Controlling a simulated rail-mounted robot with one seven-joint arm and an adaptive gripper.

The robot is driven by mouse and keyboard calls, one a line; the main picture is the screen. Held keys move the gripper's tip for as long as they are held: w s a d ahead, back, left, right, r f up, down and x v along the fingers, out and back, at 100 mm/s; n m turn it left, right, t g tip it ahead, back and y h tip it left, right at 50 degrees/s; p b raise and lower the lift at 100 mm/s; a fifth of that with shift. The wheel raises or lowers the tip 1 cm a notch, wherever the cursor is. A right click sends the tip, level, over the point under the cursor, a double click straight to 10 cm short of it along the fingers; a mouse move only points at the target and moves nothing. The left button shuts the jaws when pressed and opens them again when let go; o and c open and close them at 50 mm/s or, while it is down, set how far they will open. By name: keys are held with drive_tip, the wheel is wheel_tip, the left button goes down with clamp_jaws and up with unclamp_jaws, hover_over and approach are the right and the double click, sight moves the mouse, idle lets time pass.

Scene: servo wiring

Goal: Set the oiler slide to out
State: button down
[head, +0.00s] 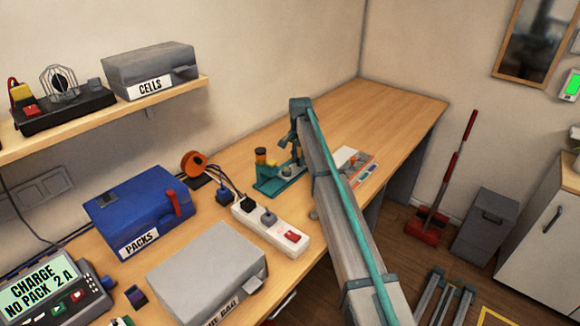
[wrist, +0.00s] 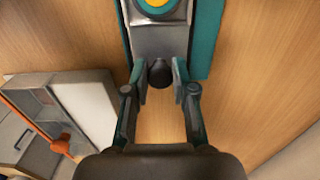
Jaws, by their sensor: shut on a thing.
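The oiler (head: 270,186) is a teal device with an amber-topped cup, standing on the bench in the head view. In the wrist view its teal base (wrist: 205,45) is at the top, with a grey slide (wrist: 158,40) along it. A round dark knob (wrist: 160,73) is at the slide's near end. My gripper (wrist: 160,80) has its fingertips on either side of this knob and is shut on it. In the head view my arm reaches over the bench to the oiler, and the fingertips cannot be made out there.
A white power strip (head: 270,228) with a red switch lies left of my arm. A blue PACKS case (head: 130,210) and a grey box (head: 205,270) stand further left. A pale flat tray (head: 357,165) lies right of the oiler. The far bench end is clear.

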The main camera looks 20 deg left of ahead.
drive_tip(key=shift+w+d+r, duration=0.1)
drive_tip(key=shift+w, duration=0.1)
drive_tip(key=c, duration=0.9)
unclamp_jaws()
drive_tip(key=shift+w+d, duration=0.1)
drive_tip(key=shift+c, duration=0.2)
wheel_tip(320, 180, up, 12)
